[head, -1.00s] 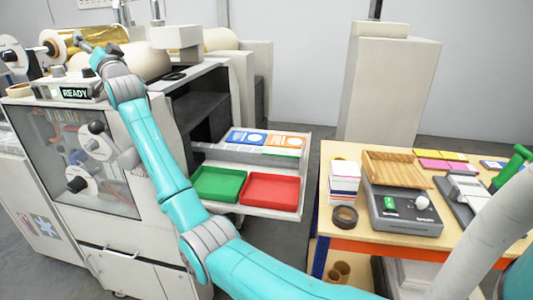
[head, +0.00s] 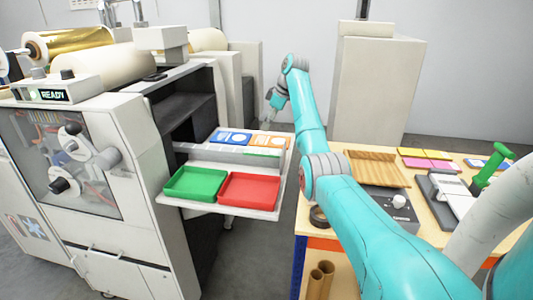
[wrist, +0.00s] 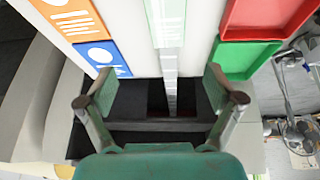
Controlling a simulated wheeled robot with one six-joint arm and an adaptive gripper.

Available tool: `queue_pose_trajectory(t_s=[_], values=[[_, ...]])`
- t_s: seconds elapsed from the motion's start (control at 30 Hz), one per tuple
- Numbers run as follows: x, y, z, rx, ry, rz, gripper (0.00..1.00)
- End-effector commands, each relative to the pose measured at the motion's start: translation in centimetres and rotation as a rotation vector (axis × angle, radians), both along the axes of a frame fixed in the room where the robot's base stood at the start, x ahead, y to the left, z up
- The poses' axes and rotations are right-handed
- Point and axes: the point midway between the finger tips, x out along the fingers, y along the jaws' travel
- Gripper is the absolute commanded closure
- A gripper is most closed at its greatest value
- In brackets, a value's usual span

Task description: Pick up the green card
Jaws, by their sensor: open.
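The green card shows as a thin pale green strip (head: 262,153) at the right part of a grey ledge across the pull-out shelf (head: 215,209). In the wrist view the pale green card (wrist: 166,22) is at the top middle, beyond my fingertips and between the coloured cards and the trays. Whether it lies flat or leans is hard to tell. My gripper (wrist: 160,86) is open and empty. In the head view my gripper (head: 274,98) is above and behind the shelf's far right corner, apart from the card.
Blue (head: 232,138) and orange (head: 270,141) cards lie behind the ledge. A green tray (head: 195,184) and a red tray (head: 249,191) stand in front. The machine (head: 80,150) is left; a worktable (head: 435,220) is right, partly hidden by my arm.

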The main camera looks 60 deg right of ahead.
Motion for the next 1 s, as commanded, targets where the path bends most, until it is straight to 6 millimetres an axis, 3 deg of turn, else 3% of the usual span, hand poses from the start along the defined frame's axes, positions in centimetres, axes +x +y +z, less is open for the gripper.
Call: queue_pose_trajectory(t_s=[0.1,0.2,1.0], values=[[-2.0,-0.2,-0.5,0.028,0.032,0.056,0.08],[-2.3,-0.1,-1.0,0.035,0.039,0.074,0.08],[0.9,0.9,-9.4,0.034,0.039,0.072,0.08]])
